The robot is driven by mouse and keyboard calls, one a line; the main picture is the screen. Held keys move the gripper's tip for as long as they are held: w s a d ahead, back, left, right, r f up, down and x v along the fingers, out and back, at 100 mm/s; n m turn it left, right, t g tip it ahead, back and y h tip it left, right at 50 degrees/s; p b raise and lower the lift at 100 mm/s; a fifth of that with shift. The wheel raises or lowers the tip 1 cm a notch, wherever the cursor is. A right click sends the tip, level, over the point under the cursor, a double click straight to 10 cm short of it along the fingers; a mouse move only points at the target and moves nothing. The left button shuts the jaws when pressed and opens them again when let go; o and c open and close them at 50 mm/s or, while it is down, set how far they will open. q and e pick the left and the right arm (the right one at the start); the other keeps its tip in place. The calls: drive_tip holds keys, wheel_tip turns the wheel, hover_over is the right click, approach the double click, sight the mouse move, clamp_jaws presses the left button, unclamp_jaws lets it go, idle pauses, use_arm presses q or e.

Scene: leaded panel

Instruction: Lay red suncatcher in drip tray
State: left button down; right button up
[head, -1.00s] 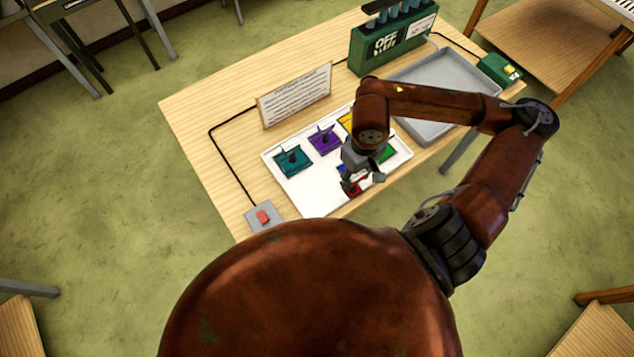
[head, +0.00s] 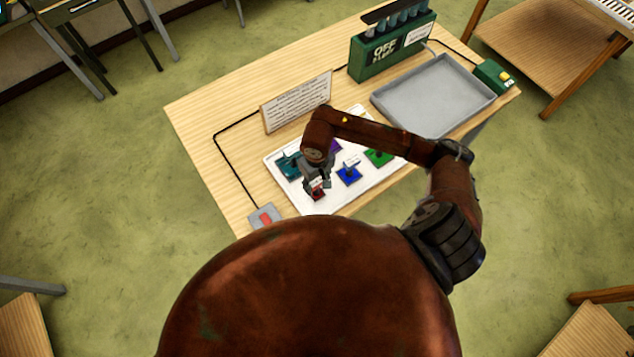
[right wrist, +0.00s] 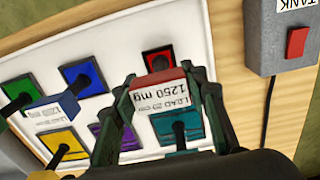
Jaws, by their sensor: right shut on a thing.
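The red suncatcher (head: 317,194) is at the near left part of a white board (head: 330,203); it is a small dark-framed red square in the right wrist view (right wrist: 158,62). My right gripper (head: 318,185) is shut on its upright part, with a label reading 1250 mg between the fingers (right wrist: 160,95). I cannot tell whether the suncatcher touches the board. The fingers and arm hide part of it. The grey shallow tray (head: 435,95), apparently the drip tray, lies empty at the right of the table. My left gripper is not in view.
Blue (head: 348,175), green (head: 380,157), teal (head: 288,164) and purple (head: 336,146) suncatchers stand close by; a yellow one (right wrist: 60,143) shows too. A sign (head: 297,102), a green box (head: 392,46) and a red-button switch (head: 265,217) stand around the board.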

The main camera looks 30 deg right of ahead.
drive_tip(key=shift+f, duration=0.55)
drive_tip(key=shift+f, duration=0.1)
drive_tip(key=shift+f, duration=0.1)
drive_tip(key=o, duration=1.2)
